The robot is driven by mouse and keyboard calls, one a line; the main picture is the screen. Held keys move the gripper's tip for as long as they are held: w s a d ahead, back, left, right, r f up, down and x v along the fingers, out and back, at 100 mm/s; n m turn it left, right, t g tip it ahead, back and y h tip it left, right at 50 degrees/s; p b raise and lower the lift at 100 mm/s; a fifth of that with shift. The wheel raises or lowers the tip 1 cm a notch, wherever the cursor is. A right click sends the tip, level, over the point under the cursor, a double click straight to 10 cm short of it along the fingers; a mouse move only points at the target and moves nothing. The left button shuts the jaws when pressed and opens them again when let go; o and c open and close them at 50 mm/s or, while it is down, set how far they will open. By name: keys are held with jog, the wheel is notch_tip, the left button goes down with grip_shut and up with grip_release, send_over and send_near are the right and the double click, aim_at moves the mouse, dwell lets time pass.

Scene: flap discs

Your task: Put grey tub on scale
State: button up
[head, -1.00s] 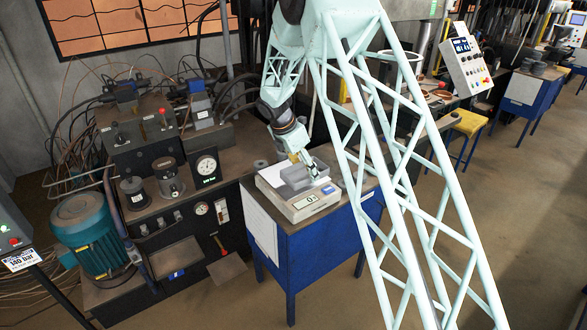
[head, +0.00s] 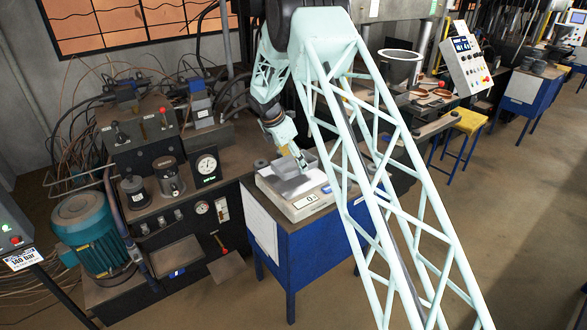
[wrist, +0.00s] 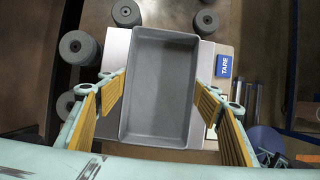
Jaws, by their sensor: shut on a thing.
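The grey tub (head: 290,186) is an open rectangular box, over the pan of the scale (head: 306,208) in the head view. In the wrist view the empty tub (wrist: 160,90) lies between the two yellow-padded fingers of my gripper (wrist: 170,100), which is shut on it. The scale (wrist: 205,75) shows around and beneath the tub, with its blue TARE button at the right. In the head view my gripper (head: 303,163) is at the tub's far side. Whether the tub's base touches the pan I cannot tell.
The scale stands on a blue cabinet (head: 310,245). Several dark round weights (wrist: 78,47) stand beside the scale. A black hydraulic bench with gauges (head: 206,165) is to the left. The floor in front of the cabinet is open.

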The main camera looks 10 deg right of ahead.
aim_at(293, 167)
jog(key=shift+w+a, duration=0.1)
jog(key=shift+w, duration=0.1)
jog(key=shift+w+f, duration=0.1)
jog(key=shift+f, duration=1.7)
jog(key=shift+f, duration=0.1)
jog(key=o, duration=0.9)
jog(key=v, duration=1.2)
